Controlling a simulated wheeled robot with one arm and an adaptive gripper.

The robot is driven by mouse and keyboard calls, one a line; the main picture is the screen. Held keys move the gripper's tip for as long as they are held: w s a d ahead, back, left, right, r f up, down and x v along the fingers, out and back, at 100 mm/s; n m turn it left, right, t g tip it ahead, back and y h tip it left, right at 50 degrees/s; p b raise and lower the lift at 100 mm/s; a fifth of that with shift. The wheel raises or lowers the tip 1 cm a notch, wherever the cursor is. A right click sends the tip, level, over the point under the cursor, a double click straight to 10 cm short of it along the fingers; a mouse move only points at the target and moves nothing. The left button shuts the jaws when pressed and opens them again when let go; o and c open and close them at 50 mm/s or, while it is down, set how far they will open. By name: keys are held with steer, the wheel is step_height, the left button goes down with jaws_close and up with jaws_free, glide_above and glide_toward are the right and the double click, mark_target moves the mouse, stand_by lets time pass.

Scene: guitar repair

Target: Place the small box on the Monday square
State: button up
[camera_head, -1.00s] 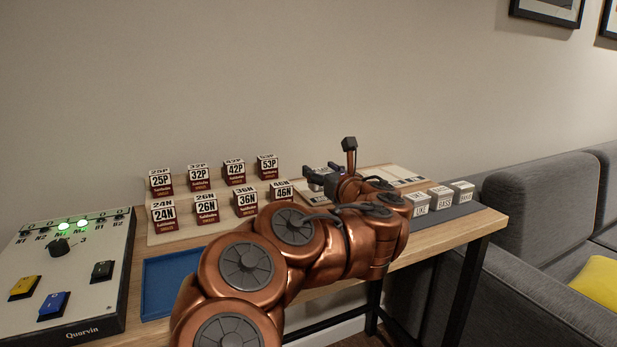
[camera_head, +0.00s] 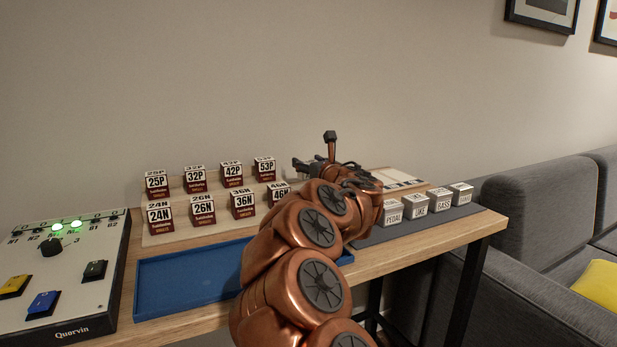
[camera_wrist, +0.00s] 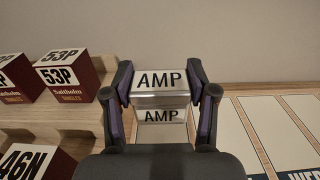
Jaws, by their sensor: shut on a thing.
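My gripper (camera_wrist: 160,105) is shut on a small silver box (camera_wrist: 160,82) with a white top marked AMP. The box sits upright between the two fingertips in the wrist view, its front face also marked AMP. In the head view my gripper (camera_head: 301,164) is over the back of the table, beside the stepped rack; the box cannot be made out there. A board with pale rectangles (camera_wrist: 258,125) lies right of the box in the wrist view; part of a day label, apparently WED, shows at its lower right. No Monday label is readable. The board (camera_head: 398,175) also shows behind my arm.
A stepped rack holds several dark red string boxes (camera_head: 203,209); one marked 53P (camera_wrist: 67,75) is close left of my gripper. Several small boxes, such as BASS (camera_head: 440,200), stand on a grey mat. A blue tray (camera_head: 190,275) is empty where visible.

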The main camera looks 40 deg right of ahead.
step_height(320, 180, down, 4)
steer(key=shift+r+b, duration=0.2)
steer(key=shift+b, duration=0.65)
steer(key=shift+r, duration=0.1)
